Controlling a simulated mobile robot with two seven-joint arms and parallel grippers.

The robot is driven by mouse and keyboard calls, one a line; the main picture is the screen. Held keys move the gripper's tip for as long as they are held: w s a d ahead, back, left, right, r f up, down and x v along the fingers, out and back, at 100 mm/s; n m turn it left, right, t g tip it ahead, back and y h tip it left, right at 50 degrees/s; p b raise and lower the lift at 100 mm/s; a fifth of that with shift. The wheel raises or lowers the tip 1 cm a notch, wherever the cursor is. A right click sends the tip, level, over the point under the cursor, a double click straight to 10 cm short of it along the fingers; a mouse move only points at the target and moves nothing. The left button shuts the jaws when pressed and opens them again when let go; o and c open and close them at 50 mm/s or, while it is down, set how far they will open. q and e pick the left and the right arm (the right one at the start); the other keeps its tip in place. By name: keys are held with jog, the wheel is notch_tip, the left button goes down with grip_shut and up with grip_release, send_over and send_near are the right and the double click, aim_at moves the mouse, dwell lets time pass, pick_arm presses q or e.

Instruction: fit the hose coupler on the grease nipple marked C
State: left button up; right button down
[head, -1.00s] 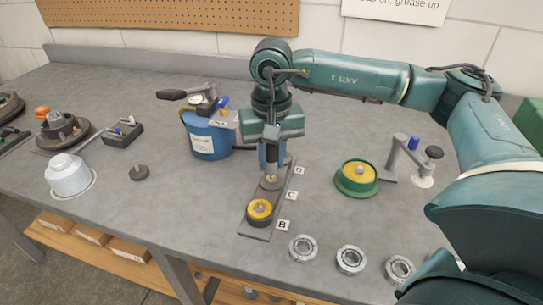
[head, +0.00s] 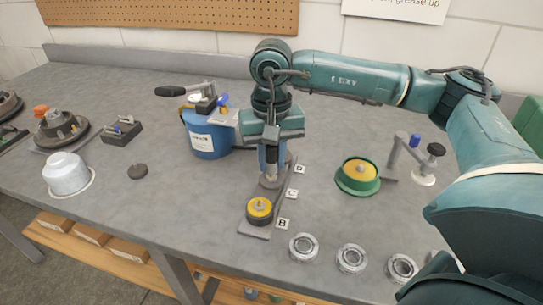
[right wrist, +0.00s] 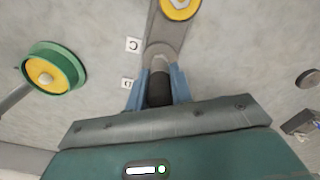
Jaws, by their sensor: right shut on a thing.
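My right gripper (head: 270,160) points straight down over the narrow nipple plate (head: 249,233), shut on the hose coupler. In the right wrist view the coupler (right wrist: 159,93) is a dark cylinder between the blue fingers (right wrist: 157,88). Its lower end meets a pale metal part on a round boss (right wrist: 161,50), between label C (head: 291,194) and label D (head: 299,169) along the plate. The nipple tip is hidden, so I cannot tell whether the coupler is seated. A yellow and black fitting (head: 260,210) stands near label B (head: 282,224). My left gripper is out of view.
A blue grease pail (head: 209,139) with a lever stands left of my gripper. A green wheel with a yellow hub (head: 358,177) and a small stand (head: 391,157) are to the right. Several metal rings (head: 351,258) line the front edge.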

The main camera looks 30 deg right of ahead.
jog(key=shift+f+b, duration=0.3)
jog(key=shift+b, duration=0.15)
dwell(0.6)
jog(key=shift+f+b, duration=0.25)
jog(key=shift+b, duration=0.25)
dwell(0.5)
dwell(0.4)
jog(key=c, duration=0.7)
grip_release()
jog(key=shift+c, duration=0.2)
jog(key=shift+r, duration=0.15)
jog(key=shift+r+p, duration=2.2)
jog(key=shift+r, duration=1.2)
